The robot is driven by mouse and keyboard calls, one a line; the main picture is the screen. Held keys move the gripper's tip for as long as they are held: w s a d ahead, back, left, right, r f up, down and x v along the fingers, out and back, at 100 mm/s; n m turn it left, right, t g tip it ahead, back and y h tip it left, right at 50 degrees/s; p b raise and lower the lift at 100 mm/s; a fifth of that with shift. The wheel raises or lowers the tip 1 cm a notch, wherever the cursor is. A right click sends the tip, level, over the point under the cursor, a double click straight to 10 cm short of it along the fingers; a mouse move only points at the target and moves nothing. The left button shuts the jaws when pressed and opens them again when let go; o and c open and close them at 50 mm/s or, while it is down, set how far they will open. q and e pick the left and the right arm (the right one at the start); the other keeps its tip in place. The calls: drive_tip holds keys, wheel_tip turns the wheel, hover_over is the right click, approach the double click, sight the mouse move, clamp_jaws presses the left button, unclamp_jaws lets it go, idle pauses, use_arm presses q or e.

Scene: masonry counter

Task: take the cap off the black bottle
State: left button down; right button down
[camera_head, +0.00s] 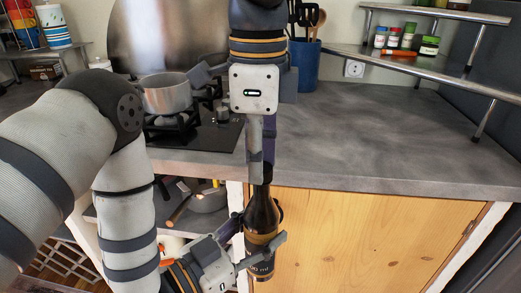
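A dark brown bottle (262,217) with a pale-marked label stands roughly upright in front of the wooden cabinet door, held off any surface that I can see. My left gripper (258,232), low in the picture, has its fingers on either side of the bottle's body and is shut on it. My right gripper (264,172) points straight down from above, its fingers at the bottle's top. One finger stands partly in front of the other, so the gap between them is hidden. The cap is mostly hidden by these fingers; I cannot tell whether they grip it.
The grey counter (380,130) behind is clear on the right. A pot (166,96) stands on the black stove at left. A blue utensil holder (304,66) and a metal shelf (430,67) with jars stand behind. The wooden cabinet door (350,235) is close behind the bottle.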

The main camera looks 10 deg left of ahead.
drive_tip(key=n, duration=0.5)
drive_tip(key=shift+w+d+r, duration=0.1)
drive_tip(key=shift+w+r, duration=0.05)
drive_tip(key=n, duration=0.3)
drive_tip(key=shift+n, duration=0.4)
drive_tip(key=n, duration=0.3)
drive_tip(key=shift+s, duration=0.2)
drive_tip(key=n, duration=0.4)
drive_tip(key=shift+d, duration=0.1)
drive_tip(key=n, duration=0.7)
drive_tip(key=shift+d+n, duration=0.1)
drive_tip(key=shift+n, duration=0.2)
drive_tip(key=n, duration=0.3)
drive_tip(key=shift+d+n, duration=0.1)
drive_tip(key=shift+n, duration=0.2)
drive_tip(key=n, duration=0.7)
drive_tip(key=shift+n, duration=0.4)
drive_tip(key=n, duration=0.3)
drive_tip(key=shift+w+n, duration=0.1)
drive_tip(key=shift+n, duration=0.2)
drive_tip(key=n, duration=1)
drive_tip(key=shift+w+r+n, duration=0.1)
drive_tip(key=shift+w+n, duration=0.05)
drive_tip(key=shift+n, duration=0.25)
drive_tip(key=n, duration=0.5)
